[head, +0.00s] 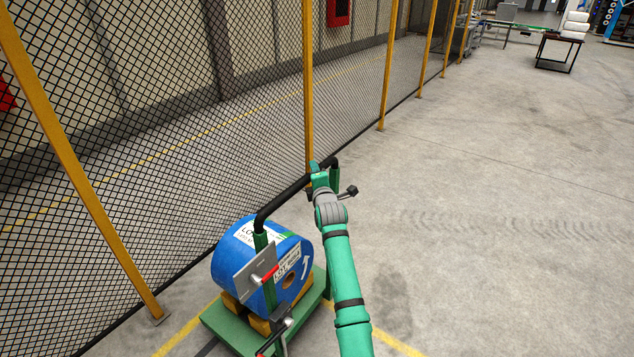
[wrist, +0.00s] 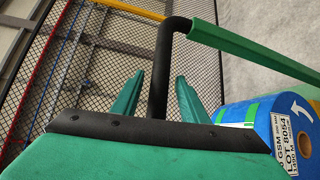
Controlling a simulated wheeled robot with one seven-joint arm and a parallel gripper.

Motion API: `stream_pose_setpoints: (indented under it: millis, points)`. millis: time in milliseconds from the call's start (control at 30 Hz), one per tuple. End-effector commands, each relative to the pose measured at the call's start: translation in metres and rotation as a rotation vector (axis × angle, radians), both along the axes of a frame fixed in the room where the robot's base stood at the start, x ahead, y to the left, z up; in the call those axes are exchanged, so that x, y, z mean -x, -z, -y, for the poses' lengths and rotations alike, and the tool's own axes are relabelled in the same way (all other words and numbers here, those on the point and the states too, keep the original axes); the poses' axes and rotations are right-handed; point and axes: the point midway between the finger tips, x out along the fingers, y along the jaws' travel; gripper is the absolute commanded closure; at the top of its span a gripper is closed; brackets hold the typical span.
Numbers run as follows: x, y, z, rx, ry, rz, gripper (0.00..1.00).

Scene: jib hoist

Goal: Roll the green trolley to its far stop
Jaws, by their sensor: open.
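The green trolley (head: 222,333) stands on the floor beside the mesh fence in the head view. It carries a large blue labelled roll (head: 262,262), also at the right of the wrist view (wrist: 262,122). Its black push handle (head: 284,200) rises on green posts above the roll. My gripper (head: 316,172) is at the far part of this handle. In the wrist view my open gripper (wrist: 160,76) has one green finger on each side of the black handle bar (wrist: 160,105). I cannot tell whether the fingers touch it. No far stop can be made out.
The mesh fence with yellow posts (head: 308,90) runs along the left, close to the trolley. A red-handled plate (head: 254,270) is on the trolley's near side. Yellow floor lines (head: 180,336) pass by the trolley. The concrete floor (head: 500,200) to the right is clear.

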Motion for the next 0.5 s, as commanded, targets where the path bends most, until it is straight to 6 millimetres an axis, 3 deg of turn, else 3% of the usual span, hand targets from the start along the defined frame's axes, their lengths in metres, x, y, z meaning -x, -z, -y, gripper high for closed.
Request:
stream_pose_setpoints:
  millis: [500]
  points:
    - [0.075,-0.010,0.006,0.000,-0.003,0.001,0.60]
